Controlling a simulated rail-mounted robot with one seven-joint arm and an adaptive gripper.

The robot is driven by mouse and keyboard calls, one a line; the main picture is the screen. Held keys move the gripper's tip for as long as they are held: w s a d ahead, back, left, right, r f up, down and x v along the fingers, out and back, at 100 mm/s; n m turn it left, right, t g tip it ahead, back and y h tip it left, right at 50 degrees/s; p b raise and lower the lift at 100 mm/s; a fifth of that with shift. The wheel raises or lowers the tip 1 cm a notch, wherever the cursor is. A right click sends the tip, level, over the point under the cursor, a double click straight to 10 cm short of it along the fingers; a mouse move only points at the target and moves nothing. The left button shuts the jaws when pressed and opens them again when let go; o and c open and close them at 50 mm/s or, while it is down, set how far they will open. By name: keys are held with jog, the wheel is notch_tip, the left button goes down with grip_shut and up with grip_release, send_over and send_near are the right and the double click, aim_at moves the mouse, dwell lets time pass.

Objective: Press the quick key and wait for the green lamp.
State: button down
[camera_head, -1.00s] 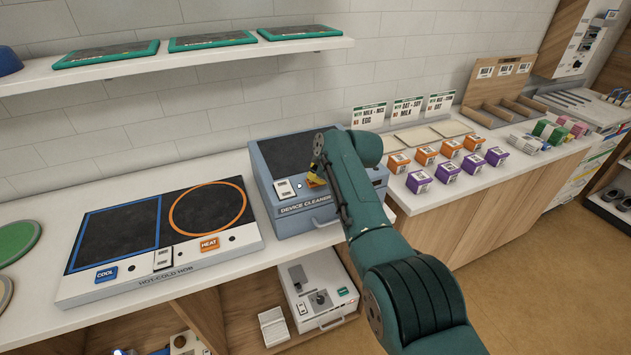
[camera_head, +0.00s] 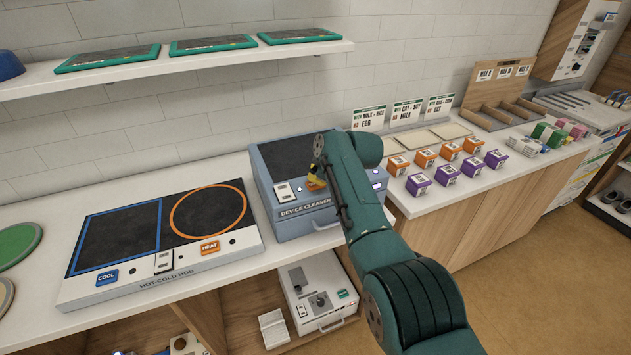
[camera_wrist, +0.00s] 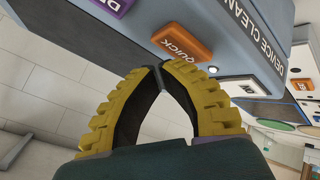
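The orange quick key (camera_wrist: 182,45) is on the front of the grey-blue device cleaner (camera_head: 292,222), and its label reads QUICK in the wrist view. My gripper (camera_wrist: 158,66) has yellow ribbed fingers with the tips together and nothing between them. The tips are at the edge of the quick key; I cannot tell whether they touch it. In the head view my gripper (camera_head: 316,174) is over the cleaner's front panel, and my arm hides part of it. A small round pale lamp (camera_wrist: 212,69) shows beside the key. I see no green light on it.
A purple key (camera_wrist: 108,5) is beside the quick key. The hot-cold hob (camera_head: 150,285) stands left of the cleaner. Orange and purple boxes (camera_head: 447,174) stand on the counter to the right. A shelf with tablets (camera_head: 212,42) hangs above.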

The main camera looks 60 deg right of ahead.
jog(key=shift+r, duration=0.2)
jog(key=shift+r+p, duration=1.85)
jog(key=shift+r, duration=0.6)
